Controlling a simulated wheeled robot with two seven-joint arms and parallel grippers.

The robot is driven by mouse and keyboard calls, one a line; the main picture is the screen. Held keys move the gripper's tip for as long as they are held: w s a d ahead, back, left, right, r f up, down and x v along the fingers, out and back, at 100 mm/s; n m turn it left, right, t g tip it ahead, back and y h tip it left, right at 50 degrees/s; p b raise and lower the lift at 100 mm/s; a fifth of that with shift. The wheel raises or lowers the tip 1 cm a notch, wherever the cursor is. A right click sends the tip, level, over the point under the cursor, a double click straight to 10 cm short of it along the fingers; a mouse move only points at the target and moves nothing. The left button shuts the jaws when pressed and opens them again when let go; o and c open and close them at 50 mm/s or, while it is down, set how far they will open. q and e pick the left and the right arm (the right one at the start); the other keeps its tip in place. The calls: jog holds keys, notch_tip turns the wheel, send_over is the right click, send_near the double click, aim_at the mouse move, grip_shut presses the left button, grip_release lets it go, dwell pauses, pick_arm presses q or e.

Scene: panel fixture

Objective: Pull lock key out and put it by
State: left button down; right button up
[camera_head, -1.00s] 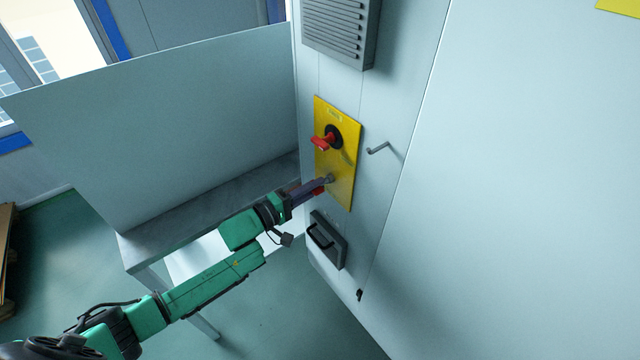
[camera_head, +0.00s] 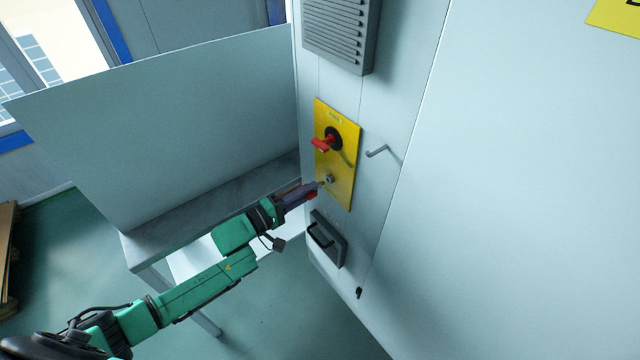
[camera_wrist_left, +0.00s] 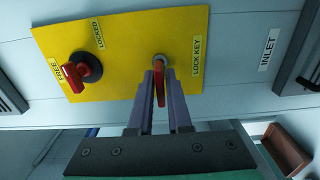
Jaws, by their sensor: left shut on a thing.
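The yellow panel (camera_head: 348,150) is on the pale cabinet front. It carries a red rotary switch (camera_head: 322,145) and, below it, a round metal lock (camera_head: 330,179). In the left wrist view the lock (camera_wrist_left: 160,60) sits beside the label "LOCK KEY". My left gripper (camera_head: 316,188) is shut on the red lock key (camera_wrist_left: 159,88), just in front of the lock. A small gap shows between the fingertips and the lock. I cannot tell whether the key's tip is fully clear of it. My right gripper is not in view.
A grey bench (camera_head: 150,232) with an upright pale board stands left of the cabinet. A reddish-brown open box (camera_wrist_left: 285,148) shows in the left wrist view. A bent hook (camera_head: 378,151), a black-handled box (camera_head: 327,240) and a louvred vent (camera_head: 340,30) stick out from the cabinet.

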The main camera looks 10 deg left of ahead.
pick_arm(q)
jog(key=shift+s+a+p, duration=0.2)
jog(key=shift+p, duration=0.1)
jog(key=p+v, duration=0.2)
jog(key=v, duration=0.2)
jog(key=shift+s+a, duration=0.1)
jog(key=shift+s, duration=0.05)
